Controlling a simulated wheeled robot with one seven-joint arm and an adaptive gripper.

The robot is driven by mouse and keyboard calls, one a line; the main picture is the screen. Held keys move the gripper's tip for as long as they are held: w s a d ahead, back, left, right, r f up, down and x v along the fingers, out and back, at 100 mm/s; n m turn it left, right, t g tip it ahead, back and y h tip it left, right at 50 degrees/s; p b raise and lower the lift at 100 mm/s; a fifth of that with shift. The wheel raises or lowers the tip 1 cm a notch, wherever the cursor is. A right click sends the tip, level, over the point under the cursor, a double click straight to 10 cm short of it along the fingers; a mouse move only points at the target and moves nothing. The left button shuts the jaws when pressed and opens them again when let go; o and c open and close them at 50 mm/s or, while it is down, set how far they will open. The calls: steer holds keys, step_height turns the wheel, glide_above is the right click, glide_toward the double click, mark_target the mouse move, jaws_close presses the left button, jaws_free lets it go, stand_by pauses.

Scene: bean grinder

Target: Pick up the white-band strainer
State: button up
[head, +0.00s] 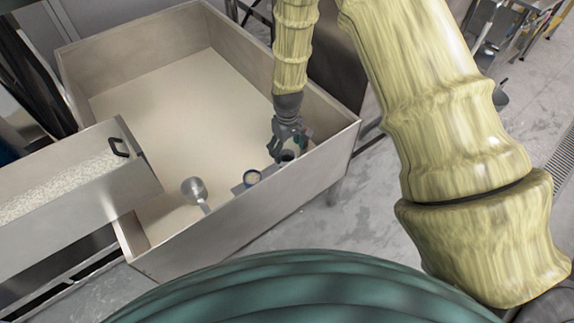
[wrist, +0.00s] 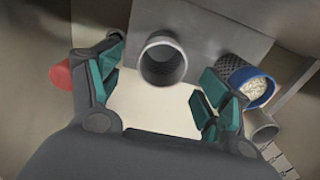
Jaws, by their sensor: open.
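A cylindrical strainer with a pale grey-white rim (wrist: 163,60) is in the wrist view, open mouth facing the camera, dark mesh inside. I take it for the white-band strainer; its band colour is hard to tell. In the wrist view my gripper (wrist: 160,82) is open, with one green-padded finger left of the strainer and one right. Neither finger clearly touches it.
A red object (wrist: 61,75) is beyond the left finger. A metal scoop (head: 194,190) stands in the large bin (head: 240,235), whose walls surround my gripper.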

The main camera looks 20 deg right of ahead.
mark_target(287, 156)
step_height(287, 156, down, 4)
steer(key=shift+s+f, duration=0.15)
steer(key=shift+c, duration=0.3)
steer(key=c, duration=1.1)
steer(key=shift+r, duration=0.2)
